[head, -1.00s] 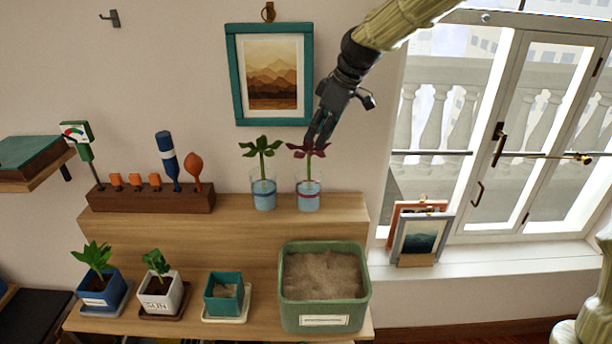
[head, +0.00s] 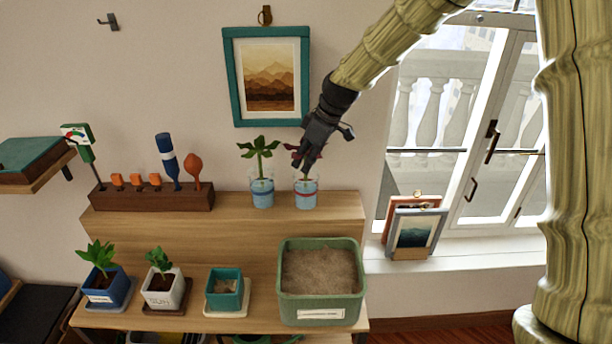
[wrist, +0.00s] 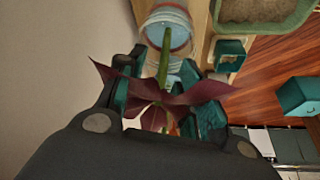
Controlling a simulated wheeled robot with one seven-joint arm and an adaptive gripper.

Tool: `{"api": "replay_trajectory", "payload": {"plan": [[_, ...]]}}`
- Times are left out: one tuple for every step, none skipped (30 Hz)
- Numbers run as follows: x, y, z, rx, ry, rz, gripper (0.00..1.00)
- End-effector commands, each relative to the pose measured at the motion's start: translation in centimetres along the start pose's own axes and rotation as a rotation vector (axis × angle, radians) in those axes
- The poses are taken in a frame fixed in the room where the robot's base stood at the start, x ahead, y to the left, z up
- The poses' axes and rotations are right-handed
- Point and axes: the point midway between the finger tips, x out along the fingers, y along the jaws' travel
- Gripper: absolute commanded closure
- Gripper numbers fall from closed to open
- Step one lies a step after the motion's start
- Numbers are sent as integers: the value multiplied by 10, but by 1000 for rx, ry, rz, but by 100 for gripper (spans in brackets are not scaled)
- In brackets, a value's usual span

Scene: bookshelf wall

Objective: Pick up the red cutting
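The red cutting (head: 292,148), with dark red leaves, stands in a water glass with a red band (head: 306,196) on the upper shelf. My gripper (head: 304,168) is over it, pointing down, and hides most of its leaves in the head view. In the wrist view the dark red leaves (wrist: 203,92) spread across my gripper (wrist: 163,68). The green stem runs down between the two fingers into the glass (wrist: 168,27). The fingers are apart, with gaps beside the stem. Whether the leaves touch the fingers I cannot tell.
A green cutting (head: 259,147) in a glass with a blue band (head: 263,196) stands just left. A wooden tool rack (head: 150,199) is further left. Potted plants, a teal pot (head: 224,285) and a green sand tub (head: 320,301) stand on the lower shelf. A picture frame (head: 233,85) hangs behind.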

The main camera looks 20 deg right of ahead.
Motion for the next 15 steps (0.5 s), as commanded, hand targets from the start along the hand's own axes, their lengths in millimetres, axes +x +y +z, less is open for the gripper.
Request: {"api": "replay_trajectory", "payload": {"plan": [[1, 0, 0, 0, 0, 0, 65], [1, 0, 0, 0, 1, 1, 65], [2, 0, 0, 0, 1, 1, 65], [2, 0, 0, 0, 1, 1, 65], [2, 0, 0, 0, 1, 1, 65], [2, 0, 0, 0, 1, 1, 65], [2, 0, 0, 0, 1, 1, 65], [2, 0, 0, 0, 1, 1, 65], [2, 0, 0, 0, 1, 1, 70], [2, 0, 0, 0, 1, 1, 76], [2, 0, 0, 0, 1, 1, 81], [2, 0, 0, 1, 1, 1, 88], [2, 0, 0, 1, 1, 1, 94], [2, 0, 0, 1, 1, 1, 99], [2, 0, 0, 1, 1, 1, 100]]}}
